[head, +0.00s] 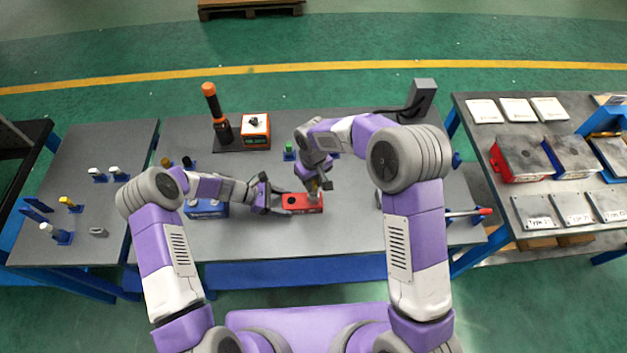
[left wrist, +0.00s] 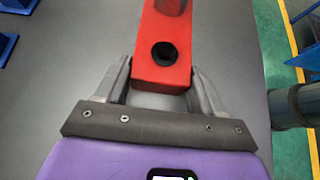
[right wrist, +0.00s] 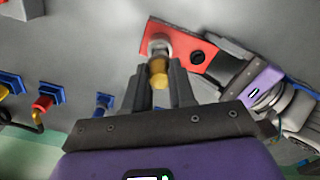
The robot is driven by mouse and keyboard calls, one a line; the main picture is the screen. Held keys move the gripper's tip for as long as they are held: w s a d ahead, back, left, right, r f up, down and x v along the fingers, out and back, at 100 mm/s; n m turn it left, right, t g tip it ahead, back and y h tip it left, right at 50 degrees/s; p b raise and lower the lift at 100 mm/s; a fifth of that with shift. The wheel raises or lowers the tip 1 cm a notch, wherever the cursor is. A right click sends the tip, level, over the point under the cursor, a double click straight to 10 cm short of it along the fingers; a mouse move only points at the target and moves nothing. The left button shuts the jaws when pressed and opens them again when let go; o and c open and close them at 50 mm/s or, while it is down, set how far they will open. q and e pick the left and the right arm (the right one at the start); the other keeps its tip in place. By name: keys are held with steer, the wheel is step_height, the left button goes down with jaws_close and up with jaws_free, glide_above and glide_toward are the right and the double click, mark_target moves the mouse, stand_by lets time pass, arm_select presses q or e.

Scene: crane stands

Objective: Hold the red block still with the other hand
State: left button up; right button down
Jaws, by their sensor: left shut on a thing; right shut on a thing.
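The red block (head: 305,208) lies on the grey middle table. In the left wrist view the red block (left wrist: 162,72) shows a dark round hole near its end. My left gripper (head: 280,202) has its fingers on both sides of that end, shut on the block. My right gripper (head: 316,184) is above the block, shut on a brass-coloured cylindrical piece (right wrist: 158,76). This piece has a grey metal end over the block's far part. Whether it sits in a hole there is hidden. In the right wrist view the red block (right wrist: 178,45) also shows.
A blue block (head: 207,209) lies left of my left gripper. An orange-black tool (head: 213,108) and an orange box (head: 256,130) stand behind. A grey stand (head: 421,98) is at the back right. Side tables hold pegs on the left, and boxes and plates on the right.

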mark_target(314, 189)
steer(key=shift+f, duration=1.9)
steer(key=c, duration=0.9)
jaws_free()
steer(key=shift+o, duration=0.2)
steer(key=shift+r, duration=2.5)
steer(key=shift+r, duration=0.1)
arm_select(q)
steer(key=o, duration=1.3)
steer(key=shift+o, duration=0.2)
arm_select(e)
step_height(314, 189, up, 12)
